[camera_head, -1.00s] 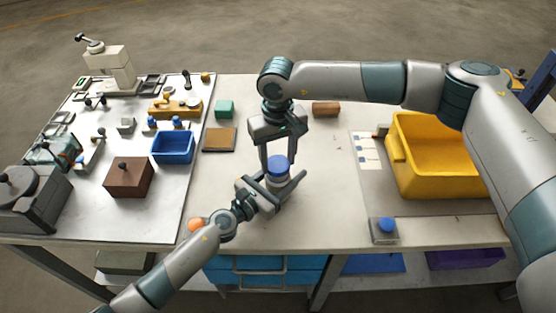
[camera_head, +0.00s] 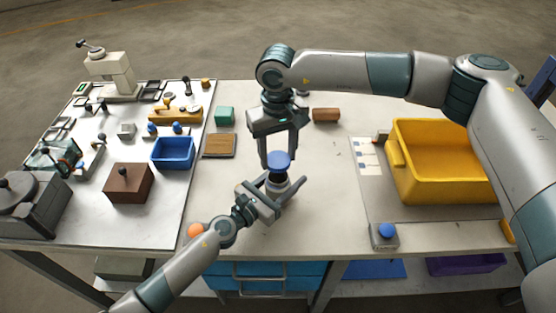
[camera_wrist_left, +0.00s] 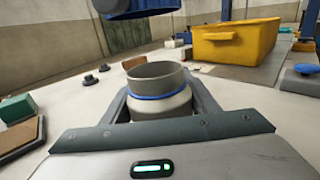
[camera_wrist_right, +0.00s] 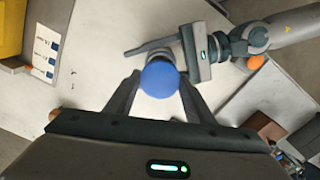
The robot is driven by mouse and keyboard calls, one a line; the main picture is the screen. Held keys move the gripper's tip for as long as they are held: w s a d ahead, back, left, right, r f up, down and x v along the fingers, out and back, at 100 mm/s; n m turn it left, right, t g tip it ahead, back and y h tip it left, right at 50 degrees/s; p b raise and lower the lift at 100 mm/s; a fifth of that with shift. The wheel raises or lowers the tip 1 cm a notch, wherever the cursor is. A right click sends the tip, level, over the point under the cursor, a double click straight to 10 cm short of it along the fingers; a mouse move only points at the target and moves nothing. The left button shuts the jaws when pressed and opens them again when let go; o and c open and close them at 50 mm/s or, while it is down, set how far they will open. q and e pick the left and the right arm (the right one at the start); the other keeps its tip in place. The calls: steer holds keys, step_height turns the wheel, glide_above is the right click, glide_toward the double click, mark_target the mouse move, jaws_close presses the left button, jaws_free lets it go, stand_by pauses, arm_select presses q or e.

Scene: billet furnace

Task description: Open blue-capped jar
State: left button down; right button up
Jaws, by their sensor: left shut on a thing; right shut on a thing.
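The pale jar (camera_head: 277,187) stands open on the table, and its bare mouth and blue neck ring show in the left wrist view (camera_wrist_left: 158,88). My left gripper (camera_head: 284,190) is shut on the jar's body from the side. The blue cap (camera_head: 279,160) is off the jar, a little above its mouth, and shows at the top edge of the left wrist view (camera_wrist_left: 145,8). My right gripper (camera_head: 278,157) points down and is shut on the cap. In the right wrist view the cap (camera_wrist_right: 160,80) sits between its fingers and hides most of the jar.
A yellow bin (camera_head: 400,177) and a blue-button box (camera_head: 384,235) are to the right. A blue tray (camera_head: 173,153), brown box (camera_head: 129,183), brown board (camera_head: 219,146) and green block (camera_head: 225,115) are left. An orange ball (camera_head: 196,230) lies near my left forearm.

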mark_target(269, 192)
arm_select(q)
steer(key=c, duration=0.6)
jaws_free()
steer(key=shift+b+v, duration=0.35)
steer(key=shift+v, duration=3.4)
